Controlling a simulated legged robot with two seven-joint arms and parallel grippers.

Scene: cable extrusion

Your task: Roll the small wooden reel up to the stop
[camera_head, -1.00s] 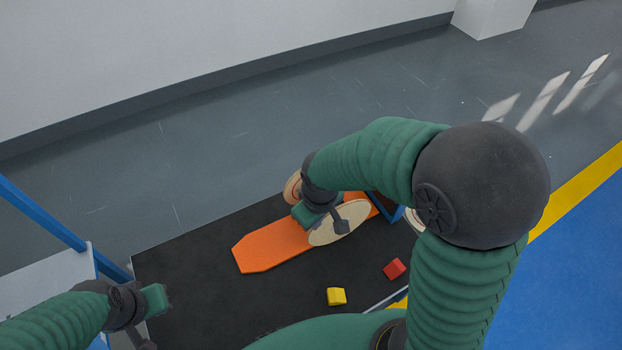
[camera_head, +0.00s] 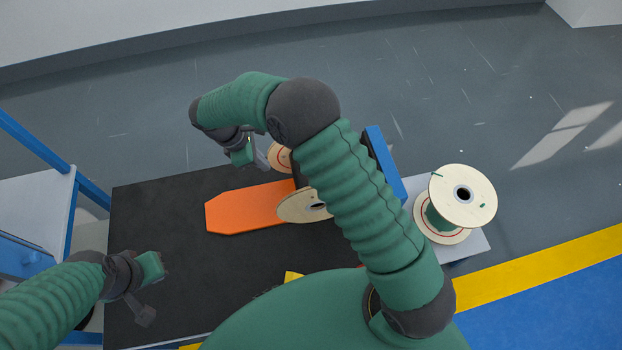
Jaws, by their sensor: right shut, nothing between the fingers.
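The small wooden reel lies on its side across an orange board, partly behind my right arm. Its near flange (camera_head: 298,206) is cut off by the arm; its far flange (camera_head: 279,158) shows beyond the board. A blue upright piece with a dark face, apparently the stop (camera_head: 384,163), stands at the right; the arm hides the gap between it and the reel, so I cannot tell if they touch. My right gripper (camera_head: 258,155) is shut and empty, just left of the far flange. My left gripper (camera_head: 150,290) hangs over the mat's left side, clear of the reel; its opening is unclear.
The orange board (camera_head: 240,211) lies on a black mat (camera_head: 185,265). A larger pale reel (camera_head: 465,192) stands on a grey surface at the right. A yellow block (camera_head: 292,277) shows partly behind my body. A blue-framed stand (camera_head: 60,155) is at the left.

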